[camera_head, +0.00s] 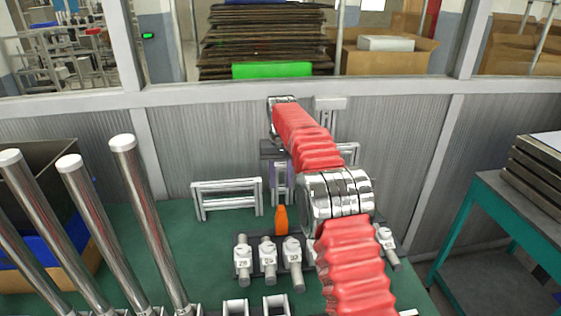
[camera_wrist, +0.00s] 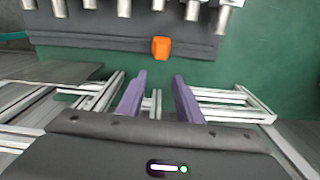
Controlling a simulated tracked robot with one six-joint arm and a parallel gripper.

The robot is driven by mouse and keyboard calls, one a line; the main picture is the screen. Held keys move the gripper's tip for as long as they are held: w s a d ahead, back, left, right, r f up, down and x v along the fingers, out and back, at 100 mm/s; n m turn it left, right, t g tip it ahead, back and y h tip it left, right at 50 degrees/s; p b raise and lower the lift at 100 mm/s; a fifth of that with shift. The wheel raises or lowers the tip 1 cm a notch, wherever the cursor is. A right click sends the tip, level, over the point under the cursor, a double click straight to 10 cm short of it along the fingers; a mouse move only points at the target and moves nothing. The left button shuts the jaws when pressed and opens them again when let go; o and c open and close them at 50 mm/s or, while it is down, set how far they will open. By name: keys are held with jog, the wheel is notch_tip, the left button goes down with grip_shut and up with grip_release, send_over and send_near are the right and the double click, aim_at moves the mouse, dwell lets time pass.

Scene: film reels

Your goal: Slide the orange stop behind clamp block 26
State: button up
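The orange stop (camera_head: 281,219) stands behind the row of clamp blocks, nearest the third visible block from the left in the head view. In the wrist view the stop (camera_wrist: 161,47) sits at the edge of the dark clamp base (camera_wrist: 120,42). The three left clamp blocks (camera_head: 243,260), (camera_head: 268,260), (camera_head: 292,258) carry small number labels; the leftmost may read 26 or 28, too small to be sure. My gripper (camera_wrist: 158,82) is open and empty, its purple fingers apart from the stop and on its far side. My arm hides the middle of the row.
White frames (camera_head: 228,198) stand on the green table behind the row, on both sides of my gripper. Tall metal rods (camera_head: 150,220) rise at the left. Another clamp block (camera_head: 387,245) shows right of my arm.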

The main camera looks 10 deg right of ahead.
notch_tip(320, 180, up, 7)
jog(key=shift+r, duration=0.15)
dwell(1.2)
dwell(0.3)
